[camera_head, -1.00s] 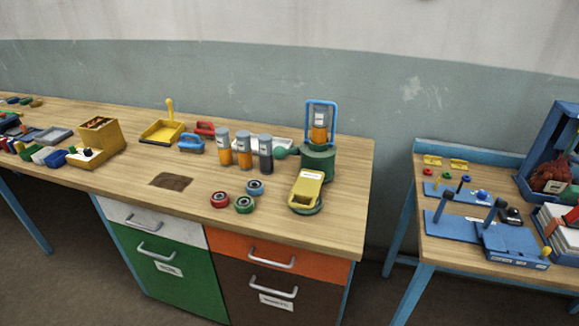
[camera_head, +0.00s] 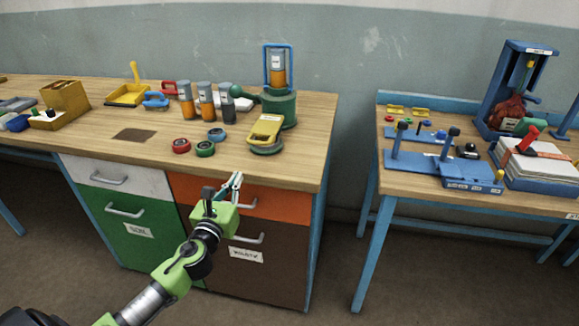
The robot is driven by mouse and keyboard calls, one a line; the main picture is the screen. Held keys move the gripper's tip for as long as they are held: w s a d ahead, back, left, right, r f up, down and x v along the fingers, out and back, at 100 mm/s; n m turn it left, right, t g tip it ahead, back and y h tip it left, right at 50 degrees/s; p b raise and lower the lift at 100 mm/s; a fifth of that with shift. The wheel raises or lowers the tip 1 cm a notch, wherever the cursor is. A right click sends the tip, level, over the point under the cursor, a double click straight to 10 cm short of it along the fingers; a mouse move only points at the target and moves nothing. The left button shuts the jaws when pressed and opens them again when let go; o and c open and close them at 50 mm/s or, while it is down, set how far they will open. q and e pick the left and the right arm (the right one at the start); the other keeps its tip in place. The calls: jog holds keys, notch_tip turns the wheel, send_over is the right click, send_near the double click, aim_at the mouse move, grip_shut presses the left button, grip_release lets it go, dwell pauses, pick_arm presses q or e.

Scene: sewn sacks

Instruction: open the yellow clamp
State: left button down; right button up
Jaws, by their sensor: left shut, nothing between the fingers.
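A yellow hinged-looking piece with a pale label (camera_head: 266,130) lies on a low green round base on the wooden bench, in front of the green cylinder stand. It may be the yellow clamp; I cannot tell for sure, nor whether it is open or shut. Two small yellow parts (camera_head: 420,112) lie at the back of the right table, too small to make out. My left gripper (camera_head: 237,178) is shut and empty. It shows in front of the bench's drawers, below and left of the labelled yellow piece, apart from it. My right gripper is not in view.
The green stand (camera_head: 277,107) carries a blue frame with an orange-filled tube. Several capped tubes (camera_head: 205,100) stand to its left. Red, green and blue rings (camera_head: 205,149) lie near the bench's front edge. A gap separates the bench from the right table (camera_head: 395,194).

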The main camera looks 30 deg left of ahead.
pick_arm(q)
jog(key=shift+m+t, duration=0.3)
jog(key=shift+m, duration=0.1)
jog(key=x, duration=0.6)
jog(key=r+x, duration=0.1)
jog(key=x, duration=0.2)
jog(key=shift+d+r+p, duration=0.1)
jog(key=shift+d+p, duration=0.2)
jog(key=shift+d, duration=0.1)
jog(key=shift+w+a, duration=0.15)
jog(key=shift+w, duration=0.6)
